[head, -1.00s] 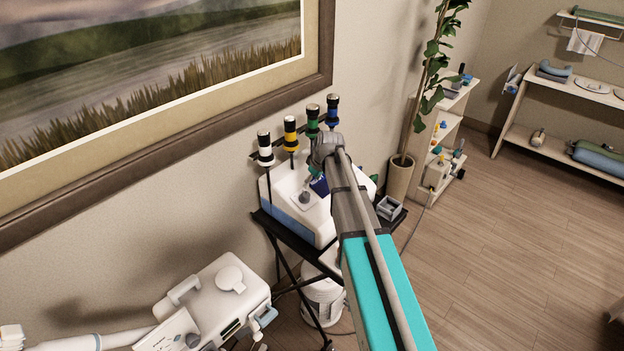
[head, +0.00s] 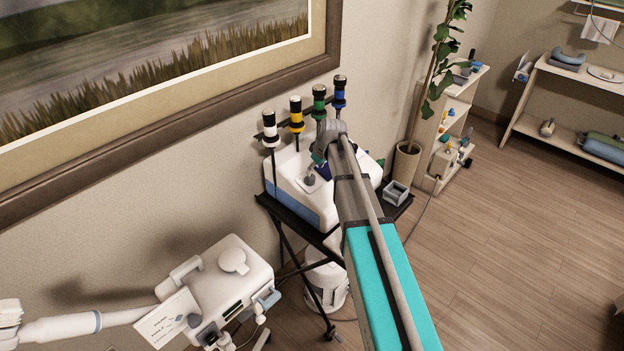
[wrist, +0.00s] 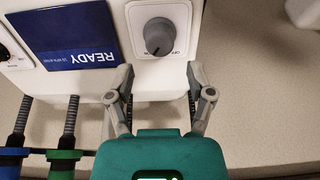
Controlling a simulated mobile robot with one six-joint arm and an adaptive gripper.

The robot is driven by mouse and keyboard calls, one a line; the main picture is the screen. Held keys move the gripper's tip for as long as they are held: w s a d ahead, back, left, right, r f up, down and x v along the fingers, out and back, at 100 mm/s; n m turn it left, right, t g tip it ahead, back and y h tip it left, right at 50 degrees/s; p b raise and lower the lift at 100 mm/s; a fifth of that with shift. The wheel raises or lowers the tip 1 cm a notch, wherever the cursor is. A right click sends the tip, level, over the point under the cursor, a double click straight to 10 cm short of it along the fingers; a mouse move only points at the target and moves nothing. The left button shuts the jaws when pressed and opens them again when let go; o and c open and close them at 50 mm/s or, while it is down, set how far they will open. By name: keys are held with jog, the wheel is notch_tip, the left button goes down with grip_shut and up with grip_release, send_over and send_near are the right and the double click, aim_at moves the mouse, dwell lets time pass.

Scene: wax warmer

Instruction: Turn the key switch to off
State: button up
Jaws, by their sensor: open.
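A grey rotary knob (wrist: 158,36) on a pale plate with small lettering shows in the wrist view; I take it for the key switch. It sits on the white warmer's panel (wrist: 145,75), beside a blue READY display (wrist: 75,35) seen upside down. My gripper (wrist: 158,80) is open and empty, its two fingers apart just below the knob and not around it. In the head view the knob (head: 310,178) shows on the white warmer (head: 295,187), left of my wrist. My fingers are mostly hidden there by my arm.
Several dark posts with white, yellow, green and blue bands (head: 296,115) stand along the wall behind the warmer. A black stand (head: 295,222) carries the warmer, with a small grey tray (head: 396,193) at its right. A white machine (head: 235,280) is at lower left. Open floor (head: 510,240) lies right.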

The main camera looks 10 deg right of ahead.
aim_at(312, 176)
jog(key=shift+b+x, duration=1.8)
jog(key=shift+x, duration=0.3)
jog(key=shift+w+f, duration=0.1)
jog(key=shift+f, duration=0.15)
jog(key=shift+c, duration=0.2)
jog(key=c, duration=0.8)
jog(key=shift+o, duration=0.2)
jog(key=n, duration=0.6)
jog(key=shift+n, duration=0.4)
jog(key=n, duration=0.6)
jog(key=o, duration=0.5)
jog(key=shift+n, duration=0.4)
jog(key=o, duration=0.3)
